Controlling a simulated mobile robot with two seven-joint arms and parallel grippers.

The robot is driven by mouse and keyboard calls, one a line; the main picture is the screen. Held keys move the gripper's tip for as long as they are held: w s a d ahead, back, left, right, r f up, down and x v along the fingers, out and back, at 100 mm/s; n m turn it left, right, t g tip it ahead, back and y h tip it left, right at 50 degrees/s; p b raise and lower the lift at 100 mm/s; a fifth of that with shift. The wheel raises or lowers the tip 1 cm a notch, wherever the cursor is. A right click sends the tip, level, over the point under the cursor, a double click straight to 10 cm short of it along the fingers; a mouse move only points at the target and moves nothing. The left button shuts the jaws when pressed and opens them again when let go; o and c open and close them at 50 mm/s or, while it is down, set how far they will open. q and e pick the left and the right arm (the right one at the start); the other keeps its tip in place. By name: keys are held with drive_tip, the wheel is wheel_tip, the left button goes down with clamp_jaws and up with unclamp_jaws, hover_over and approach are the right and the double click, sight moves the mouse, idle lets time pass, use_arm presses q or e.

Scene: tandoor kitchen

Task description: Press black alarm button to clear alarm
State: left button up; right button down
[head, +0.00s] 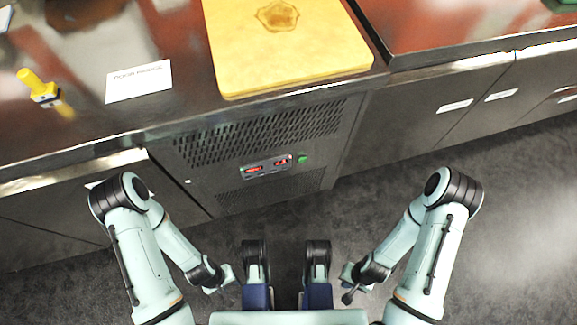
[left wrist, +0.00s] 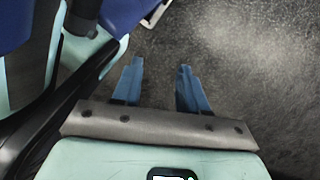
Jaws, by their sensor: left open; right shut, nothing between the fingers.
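A control panel (head: 266,167) with red lit displays sits on the vented metal front of the counter, in the middle of the head view. A green round knob or light (head: 302,159) is just right of it. The black alarm button is too small to make out on the dark panel. My left gripper (head: 222,284) hangs low near my base, well below and apart from the panel. In the left wrist view its two blue fingers (left wrist: 160,78) are spread with only floor between them. My right gripper (head: 349,287) is low on the other side, shut and empty.
A yellow cutting board (head: 290,60) with a brownish patch lies on the counter above the panel. A white label card (head: 138,82) and a yellow-handled tool (head: 38,87) are to its left. Dark floor (head: 500,240) is clear at right.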

idle(0.4)
use_arm(q)
clamp_jaws()
idle(1.6)
